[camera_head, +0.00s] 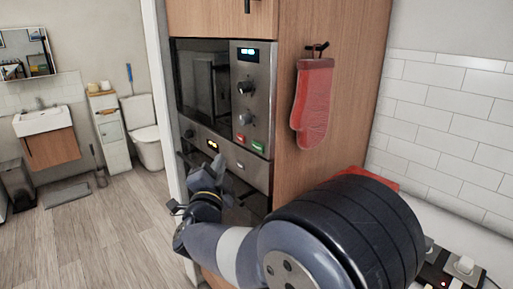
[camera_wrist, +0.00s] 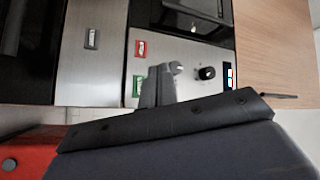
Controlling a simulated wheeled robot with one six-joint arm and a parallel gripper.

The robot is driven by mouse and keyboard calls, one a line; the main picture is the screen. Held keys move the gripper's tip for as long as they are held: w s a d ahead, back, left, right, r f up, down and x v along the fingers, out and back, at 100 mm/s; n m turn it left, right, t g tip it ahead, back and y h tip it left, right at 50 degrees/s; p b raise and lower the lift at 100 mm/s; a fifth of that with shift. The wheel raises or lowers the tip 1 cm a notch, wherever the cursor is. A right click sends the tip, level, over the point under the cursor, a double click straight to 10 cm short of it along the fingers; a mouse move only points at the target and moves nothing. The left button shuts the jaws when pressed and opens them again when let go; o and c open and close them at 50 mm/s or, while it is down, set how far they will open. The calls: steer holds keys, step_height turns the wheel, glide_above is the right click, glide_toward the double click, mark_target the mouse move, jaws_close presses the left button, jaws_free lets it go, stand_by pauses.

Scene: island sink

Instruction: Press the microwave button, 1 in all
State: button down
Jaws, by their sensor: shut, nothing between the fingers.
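The microwave (camera_head: 203,82) is built into a wooden cabinet, with a dark glass door and a steel control panel (camera_head: 250,100) at its right. The panel has a lit display, two knobs, a red button (camera_head: 240,138) and a green button (camera_head: 257,147). In the wrist view the panel appears turned sideways, with the red button (camera_wrist: 140,48) above the green button (camera_wrist: 138,84). My gripper (camera_head: 217,163) is shut and empty, in front of the appliances and below the buttons in the head view. In the wrist view my gripper (camera_wrist: 160,82) overlaps the panel beside the green button; contact cannot be told.
An oven with a lit display (camera_head: 212,145) is below the microwave. A red oven mitt (camera_head: 313,103) hangs on the cabinet's right side. A counter with a plugged power strip (camera_head: 445,268) is at lower right. Open floor (camera_head: 95,235) lies left, towards a bathroom with toilet and sink.

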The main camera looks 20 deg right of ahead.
glide_toward(252, 142)
steer(key=w, duration=0.4)
steer(key=shift+w+d+r, duration=0.15)
steer(key=shift+d+r, duration=0.4)
steer(key=shift+r, duration=0.05)
stand_by(1.6)
steer(key=shift+w+d+b, duration=0.2)
steer(key=shift+d+b, duration=0.2)
steer(key=shift+b, duration=0.25)
